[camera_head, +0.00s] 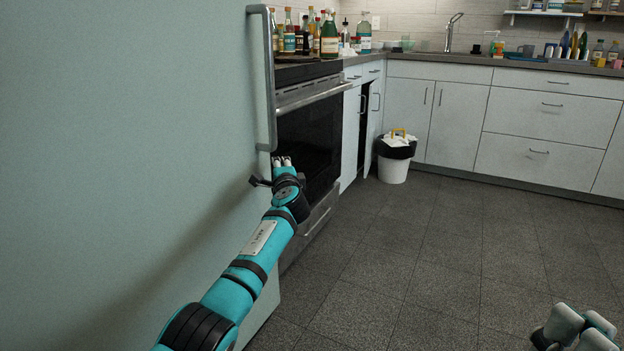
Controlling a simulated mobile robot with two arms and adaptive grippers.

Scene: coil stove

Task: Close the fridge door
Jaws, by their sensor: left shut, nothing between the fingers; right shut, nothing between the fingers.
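The fridge door (130,130) is a large pale grey-green panel filling the left of the head view. Its long vertical grey handle (271,80) runs along its right edge. The door's hinge side and the fridge interior are out of view, so I cannot tell how far open it is. My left gripper (283,161) is shut and empty, just below the handle's lower end by the door's right edge. I cannot tell whether it touches the door. My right gripper (583,335) is shut and empty at the bottom right corner, over the floor, far from the door.
A black-fronted oven (309,140) stands just beyond the door edge, with several bottles (329,36) on the counter above. A white bin (394,165) stands by the far cabinets (450,125). The dark tiled floor (430,260) in the middle is clear.

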